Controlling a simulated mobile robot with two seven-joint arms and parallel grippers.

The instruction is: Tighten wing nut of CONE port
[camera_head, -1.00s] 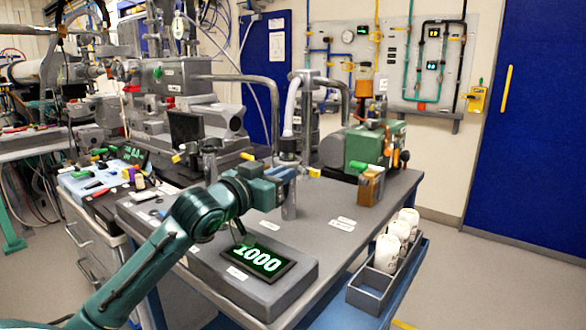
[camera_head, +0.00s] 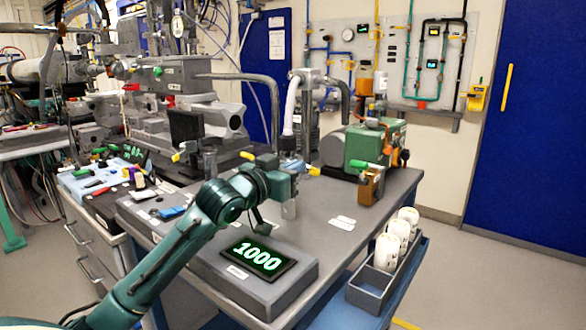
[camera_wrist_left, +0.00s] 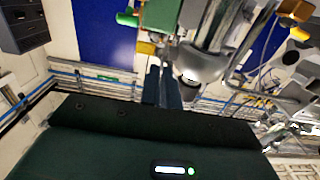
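My left gripper (camera_head: 290,168) is at the small pump-station fitting below the white hose (camera_head: 290,108), at the middle of the cart. In the left wrist view its two blue-grey fingers (camera_wrist_left: 162,86) point at a metal flange clamp (camera_wrist_left: 200,64). A yellow wing nut (camera_wrist_left: 146,47) is just past the fingertips, and contact cannot be told. In the head view yellow wing nuts show at the right of the fitting (camera_head: 314,170), at its left (camera_head: 247,156) and farther left (camera_head: 178,157). No port label is readable, so CONE cannot be picked out. My right gripper is out of view.
A gauge display (camera_head: 262,256) reading 1000 sits at the cart's front, below my left arm. A green pump (camera_head: 372,143) and a brown bottle-like block (camera_head: 370,187) stand at the right. A grey bin (camera_head: 371,289) with white containers hangs on the cart's right edge.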

